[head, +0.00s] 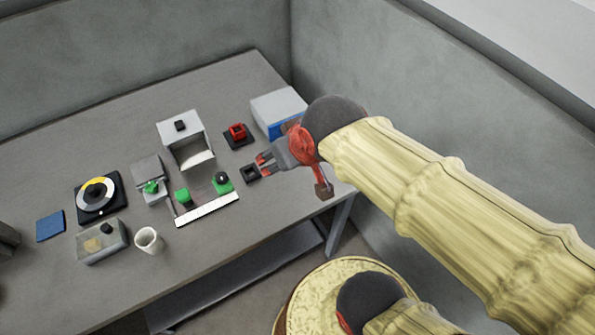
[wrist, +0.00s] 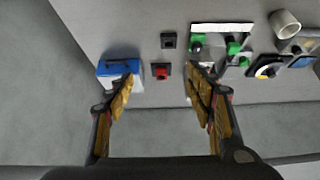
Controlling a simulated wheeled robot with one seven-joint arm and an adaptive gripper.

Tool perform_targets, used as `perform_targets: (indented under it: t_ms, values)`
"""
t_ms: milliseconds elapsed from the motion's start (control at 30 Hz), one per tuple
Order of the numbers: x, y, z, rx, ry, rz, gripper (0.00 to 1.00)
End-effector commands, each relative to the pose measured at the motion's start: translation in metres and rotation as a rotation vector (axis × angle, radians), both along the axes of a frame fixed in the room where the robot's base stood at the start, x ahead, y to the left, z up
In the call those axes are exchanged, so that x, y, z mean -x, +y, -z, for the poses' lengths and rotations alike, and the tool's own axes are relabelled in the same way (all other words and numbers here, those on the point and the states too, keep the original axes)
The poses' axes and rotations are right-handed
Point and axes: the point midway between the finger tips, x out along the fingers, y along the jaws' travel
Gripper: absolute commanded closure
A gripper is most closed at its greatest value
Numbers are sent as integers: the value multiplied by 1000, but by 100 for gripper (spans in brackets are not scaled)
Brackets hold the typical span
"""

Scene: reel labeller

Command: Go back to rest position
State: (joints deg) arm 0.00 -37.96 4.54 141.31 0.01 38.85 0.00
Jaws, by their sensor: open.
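My gripper (head: 266,161) is above the right part of the grey table (head: 226,94), pointing left. In the wrist view my gripper (wrist: 161,92) has its two fingers wide apart, with nothing between them. A small black square holder (head: 250,172) appears just beyond the fingertips in the head view. It also shows in the wrist view (wrist: 169,40), past the fingers. A red block (head: 237,131) on a black base stands behind it. No contact between the gripper and anything shows.
A white and blue box (head: 278,112) stands close to my arm. The white labeller housing (head: 185,138), green parts (head: 183,195), a white strip (head: 208,210), a reel (head: 97,194), a white cup (head: 149,240) and a blue pad (head: 50,226) lie left. Grey walls enclose the table.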

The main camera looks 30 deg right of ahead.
Motion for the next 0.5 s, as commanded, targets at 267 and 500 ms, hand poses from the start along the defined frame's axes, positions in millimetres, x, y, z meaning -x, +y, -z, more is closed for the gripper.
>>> perform_targets:
  t_ms: [267,500]
  values:
    - [61,0,-12,0,87,0,46]
    - [61,0,-12,0,90,0,46]
